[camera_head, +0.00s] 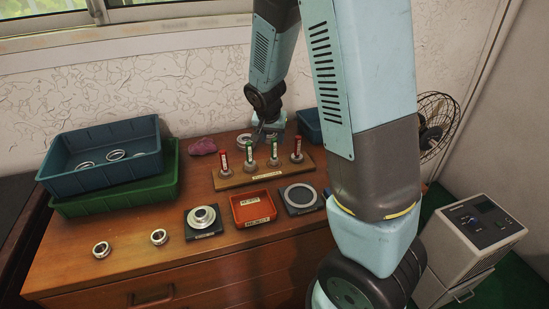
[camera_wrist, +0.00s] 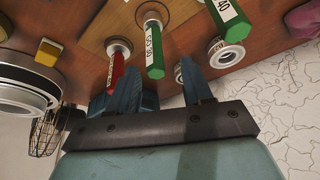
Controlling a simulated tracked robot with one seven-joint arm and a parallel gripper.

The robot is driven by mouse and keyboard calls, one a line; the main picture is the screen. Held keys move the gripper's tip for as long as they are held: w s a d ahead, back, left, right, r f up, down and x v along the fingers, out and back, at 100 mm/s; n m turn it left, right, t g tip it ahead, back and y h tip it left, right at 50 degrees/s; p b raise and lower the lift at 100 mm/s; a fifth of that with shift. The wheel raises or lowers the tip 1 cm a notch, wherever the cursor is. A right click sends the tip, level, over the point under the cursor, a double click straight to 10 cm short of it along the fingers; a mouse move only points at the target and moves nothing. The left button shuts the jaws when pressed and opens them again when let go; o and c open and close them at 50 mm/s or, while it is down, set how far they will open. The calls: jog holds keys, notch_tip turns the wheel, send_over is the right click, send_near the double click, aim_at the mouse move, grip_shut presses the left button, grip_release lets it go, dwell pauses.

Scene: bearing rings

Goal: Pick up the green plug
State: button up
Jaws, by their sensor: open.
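Two green plugs stand upright in a wooden rack (camera_head: 262,179), between a red plug (camera_head: 224,164) and another red plug (camera_head: 297,150). The left green plug (camera_head: 249,152) and the right green plug (camera_head: 274,153) carry white labels. In the wrist view one labelled green plug (camera_wrist: 155,55) has its free end by the gap between my fingers, and a second green plug (camera_wrist: 230,22) is at the upper right. My gripper (camera_wrist: 160,72) is open and empty. In the head view my gripper (camera_head: 264,132) is just behind the rack, partly hidden by the arm.
Stacked blue (camera_head: 80,183) and green (camera_head: 165,190) bins stand at left. A ring on a dark plate (camera_head: 187,222), a red tray (camera_head: 236,210) and a large ring (camera_head: 299,195) lie in front of the rack. In the wrist view a red plug (camera_wrist: 116,72) is close to the left finger.

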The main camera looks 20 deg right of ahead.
aim_at(275, 145)
jog(key=shift+s+x, duration=0.1)
jog(key=shift+x, duration=1.2)
jog(key=shift+s+x, duration=0.15)
jog(key=shift+x, duration=1.15)
jog(key=shift+d, duration=0.1)
jog(key=shift+c, duration=0.3)
grip_shut()
